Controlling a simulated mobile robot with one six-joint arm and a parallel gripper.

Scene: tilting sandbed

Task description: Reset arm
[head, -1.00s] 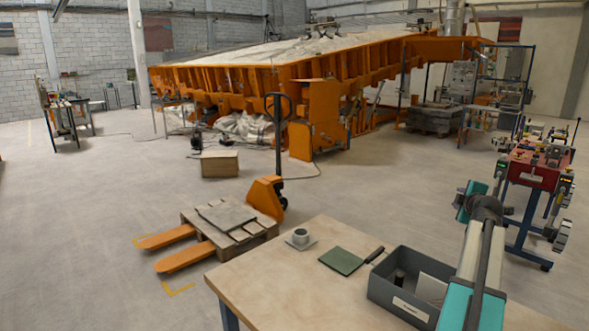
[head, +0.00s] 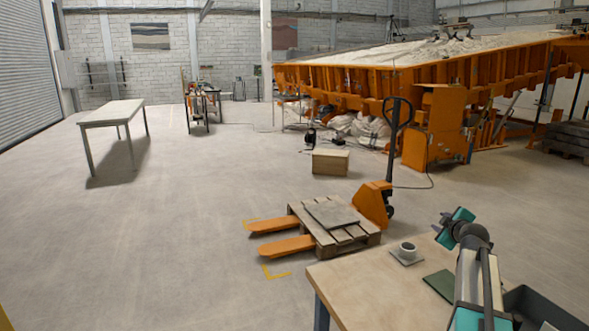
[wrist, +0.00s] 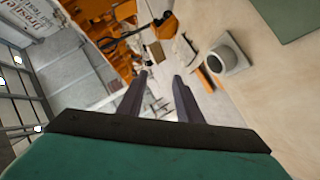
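My gripper (wrist: 161,82) shows in the wrist view as two dark fingers apart from each other, with nothing between them. My arm (head: 468,265) stands folded at the lower right of the head view, its teal upper end over the back right part of the wooden table (head: 365,285). The arm touches nothing that I can see. The head view shows the fingers too small to judge.
A pallet truck (head: 375,200) with a pallet, a wooden box (head: 330,162) and the orange sandbed (head: 440,110) stand beyond. Left floor is mostly clear around a pale table (head: 112,112).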

